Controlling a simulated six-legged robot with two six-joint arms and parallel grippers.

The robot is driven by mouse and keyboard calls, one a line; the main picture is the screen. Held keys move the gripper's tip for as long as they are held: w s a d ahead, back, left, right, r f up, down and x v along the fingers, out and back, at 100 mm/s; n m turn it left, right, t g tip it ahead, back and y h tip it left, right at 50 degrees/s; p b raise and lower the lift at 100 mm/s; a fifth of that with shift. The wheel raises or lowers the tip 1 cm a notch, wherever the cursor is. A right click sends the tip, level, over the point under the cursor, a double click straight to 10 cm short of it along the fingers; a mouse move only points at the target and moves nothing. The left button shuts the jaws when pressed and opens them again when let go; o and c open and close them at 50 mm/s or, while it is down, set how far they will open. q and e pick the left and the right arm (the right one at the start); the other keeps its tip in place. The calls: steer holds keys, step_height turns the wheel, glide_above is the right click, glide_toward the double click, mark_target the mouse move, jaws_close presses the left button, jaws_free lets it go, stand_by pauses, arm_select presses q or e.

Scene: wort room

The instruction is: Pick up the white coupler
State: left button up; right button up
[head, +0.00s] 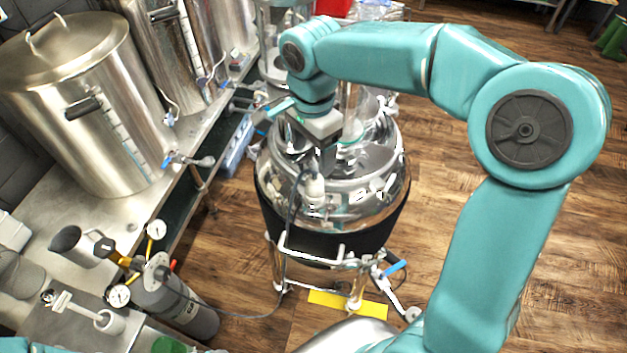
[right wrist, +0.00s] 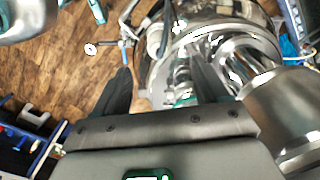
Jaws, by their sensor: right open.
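A white coupler-like fitting (head: 315,190) shows at the front of the shiny steel vessel (head: 385,185) in the head view, with a dark hose running down beside it. My right gripper (head: 325,160) is just above it, pointing down over the vessel. In the right wrist view the two dark fingers (right wrist: 160,88) are apart, with metal fittings and part of the vessel (right wrist: 225,40) beyond them. I cannot tell whether the fingers touch the white fitting. My left gripper is not in view.
A steel bench (head: 75,215) with large lidded pots (head: 80,100) runs along the left. A grey gas cylinder (head: 185,310) with gauges stands at the lower left; a white T-shaped piece (head: 85,312) lies near it.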

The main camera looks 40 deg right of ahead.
mark_target(314, 179)
step_height(314, 179, down, 4)
steer(key=shift+s+f, duration=0.1)
steer(key=shift+f, duration=0.1)
steer(key=shift+d+f, duration=0.15)
steer(key=shift+f, duration=0.1)
step_height(314, 179, down, 4)
steer(key=shift+f+p, duration=0.2)
steer(key=shift+p, duration=0.45)
steer(key=shift+f, duration=0.4)
steer(key=shift+r, duration=0.1)
steer(key=c, duration=1.1)
